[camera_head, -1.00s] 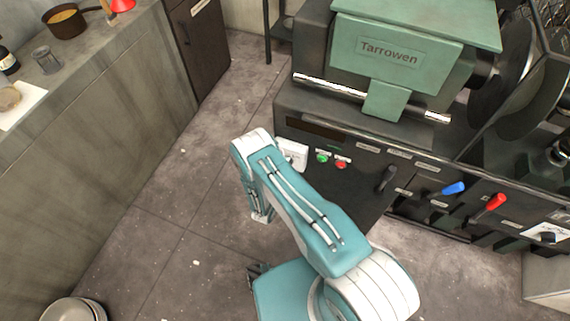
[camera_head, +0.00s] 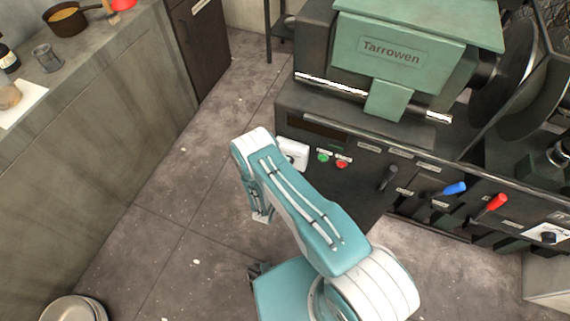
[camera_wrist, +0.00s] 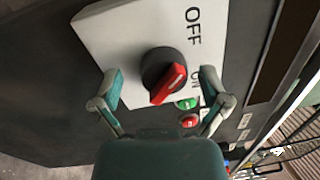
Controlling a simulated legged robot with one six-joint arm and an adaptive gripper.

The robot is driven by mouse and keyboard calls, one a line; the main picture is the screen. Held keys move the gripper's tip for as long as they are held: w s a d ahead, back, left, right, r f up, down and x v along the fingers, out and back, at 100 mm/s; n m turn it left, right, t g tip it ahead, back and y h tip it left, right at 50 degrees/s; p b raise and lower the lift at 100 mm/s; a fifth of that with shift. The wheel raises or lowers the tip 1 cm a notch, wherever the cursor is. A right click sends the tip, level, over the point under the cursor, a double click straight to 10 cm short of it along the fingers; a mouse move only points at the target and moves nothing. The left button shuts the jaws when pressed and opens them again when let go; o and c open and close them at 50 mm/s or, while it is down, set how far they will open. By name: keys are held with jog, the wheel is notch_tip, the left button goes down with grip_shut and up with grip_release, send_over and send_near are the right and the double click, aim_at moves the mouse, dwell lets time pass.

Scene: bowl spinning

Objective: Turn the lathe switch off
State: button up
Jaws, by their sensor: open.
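The lathe switch (camera_wrist: 167,82) is a dark round knob with a red handle on a white plate (camera_wrist: 120,32). The red handle lies slantwise, its upper right end towards the ON label. The OFF label (camera_wrist: 193,26) is further up the plate. My gripper (camera_wrist: 160,76) is open in the wrist view, one finger on each side of the knob, with gaps between. I cannot tell how far the fingertips are from the plate. In the head view part of the white plate (camera_head: 294,153) shows on the lathe front (camera_head: 330,185), and my arm hides the knob and gripper.
A green button (camera_head: 323,157) and red button (camera_head: 342,162) are right of the plate. A black lever (camera_head: 387,179), blue lever (camera_head: 454,189) and red lever (camera_head: 496,203) follow further right. A counter (camera_head: 110,110) stands at left, with clear floor between.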

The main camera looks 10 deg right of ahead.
jog(key=v, duration=1.2)
jog(key=shift+f, duration=0.1)
